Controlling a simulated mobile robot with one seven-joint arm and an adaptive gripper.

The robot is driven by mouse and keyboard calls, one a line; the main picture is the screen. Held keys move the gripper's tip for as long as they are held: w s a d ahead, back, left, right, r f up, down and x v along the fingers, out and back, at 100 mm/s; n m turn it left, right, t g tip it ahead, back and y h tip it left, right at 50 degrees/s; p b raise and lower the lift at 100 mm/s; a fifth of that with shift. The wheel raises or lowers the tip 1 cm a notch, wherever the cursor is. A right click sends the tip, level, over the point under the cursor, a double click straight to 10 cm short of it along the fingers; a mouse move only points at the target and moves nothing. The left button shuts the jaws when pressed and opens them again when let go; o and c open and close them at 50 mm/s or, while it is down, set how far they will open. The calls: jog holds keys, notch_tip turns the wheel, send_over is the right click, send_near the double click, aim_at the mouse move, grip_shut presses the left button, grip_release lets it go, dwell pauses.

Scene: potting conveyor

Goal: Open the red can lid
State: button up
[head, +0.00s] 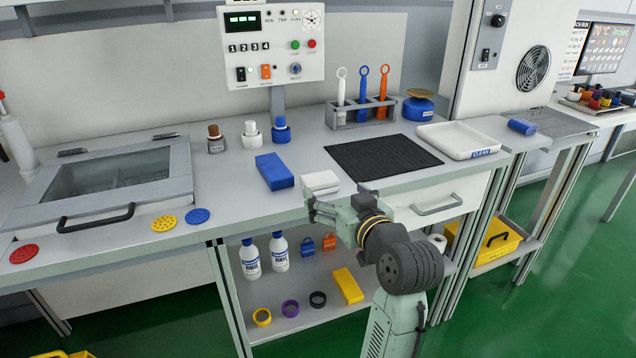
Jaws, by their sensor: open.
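I cannot make out a red can with a lid for certain. A flat red perforated disc (23,254) lies at the far left front of the bench. Several small coloured containers, red among them, stand in a tray (572,103) at the far right; they are too small to tell apart. A round blue tin (418,112) with a yellowish top piece stands at the back of the bench. My gripper (312,210) is open, at the bench's front edge by a white block (320,183). Nothing shows between its fingers, and it is apart from all red things.
A handled glass-topped hatch (170,185) is shut on the left. Yellow (164,223) and blue (198,216) discs lie in front. A blue block (274,171), black mat (384,157), white tray (462,140) and tool rack (361,113) occupy the bench. Bottles (280,252) stand on the shelf below.

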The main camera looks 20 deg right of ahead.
aim_at(323, 181)
jog(key=w, duration=0.3)
jog(key=shift+w+a+f, duration=0.1)
jog(key=shift+w+f, duration=0.1)
jog(key=shift+w, duration=0.05)
jog(key=w+p, duration=0.1)
jog(key=w, duration=0.1)
jog(key=w+p, duration=0.1)
jog(key=w, duration=0.2)
jog(key=shift+a+f, duration=0.2)
jog(key=shift+w+f, duration=0.1)
jog(key=shift+w, duration=0.1)
jog(key=shift+c, duration=0.3)
jog(key=c, duration=1.2)
